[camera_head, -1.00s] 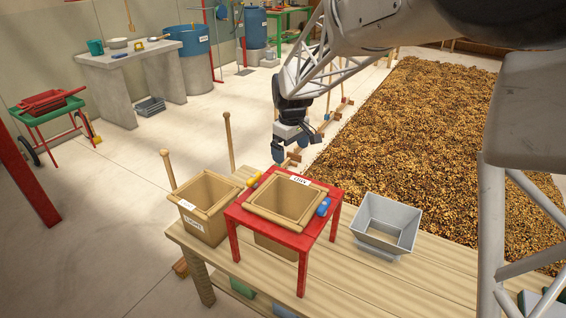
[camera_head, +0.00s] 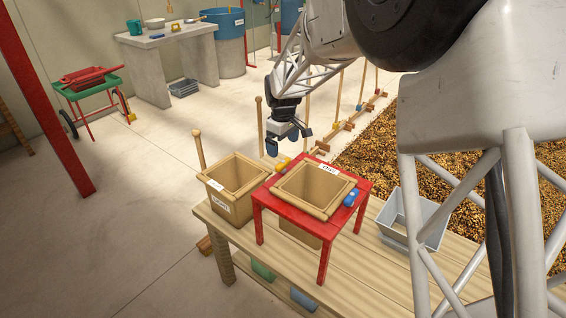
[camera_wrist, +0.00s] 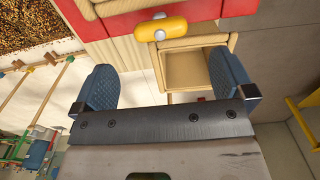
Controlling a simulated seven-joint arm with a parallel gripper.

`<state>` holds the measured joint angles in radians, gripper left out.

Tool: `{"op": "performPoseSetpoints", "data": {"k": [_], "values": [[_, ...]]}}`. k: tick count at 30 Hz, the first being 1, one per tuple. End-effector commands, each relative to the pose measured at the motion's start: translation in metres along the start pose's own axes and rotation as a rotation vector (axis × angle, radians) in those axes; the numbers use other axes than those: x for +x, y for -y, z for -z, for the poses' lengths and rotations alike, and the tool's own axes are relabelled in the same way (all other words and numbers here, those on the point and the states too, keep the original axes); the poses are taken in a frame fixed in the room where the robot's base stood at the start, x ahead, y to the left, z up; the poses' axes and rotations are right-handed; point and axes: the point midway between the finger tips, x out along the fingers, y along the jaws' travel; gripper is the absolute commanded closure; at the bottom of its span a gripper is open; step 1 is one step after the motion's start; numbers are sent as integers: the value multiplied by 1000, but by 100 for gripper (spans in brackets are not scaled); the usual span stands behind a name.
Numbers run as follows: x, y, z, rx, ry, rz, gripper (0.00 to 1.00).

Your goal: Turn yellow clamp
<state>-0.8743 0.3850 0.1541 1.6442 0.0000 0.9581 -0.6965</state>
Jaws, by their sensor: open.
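The yellow clamp (camera_head: 282,166) is a small rounded handle on the back left side of the red stand (camera_head: 287,206). In the wrist view the yellow clamp (camera_wrist: 160,29) lies ahead of and between the fingers, apart from them, its long side running across the picture. My gripper (camera_head: 287,146) is above and behind the red stand, close to the clamp. In the wrist view my gripper (camera_wrist: 165,82) is open and empty, with blue padded fingers on either side. A blue clamp (camera_head: 351,197) sits on the stand's right side.
A wooden box (camera_head: 302,190) sits in the red stand, with another wooden box (camera_head: 233,181) left of it on the wooden table (camera_head: 365,270). A grey metal hopper (camera_head: 418,213) stands at right. Upright wooden posts (camera_head: 198,150) rise behind the left box.

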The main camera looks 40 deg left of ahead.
Motion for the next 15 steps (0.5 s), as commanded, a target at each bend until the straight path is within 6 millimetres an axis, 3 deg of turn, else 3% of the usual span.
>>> {"op": "performPoseSetpoints", "data": {"k": [8,15], "values": [[19,0,0,0,1,1,0],[48,0,0,0,1,1,0]]}}
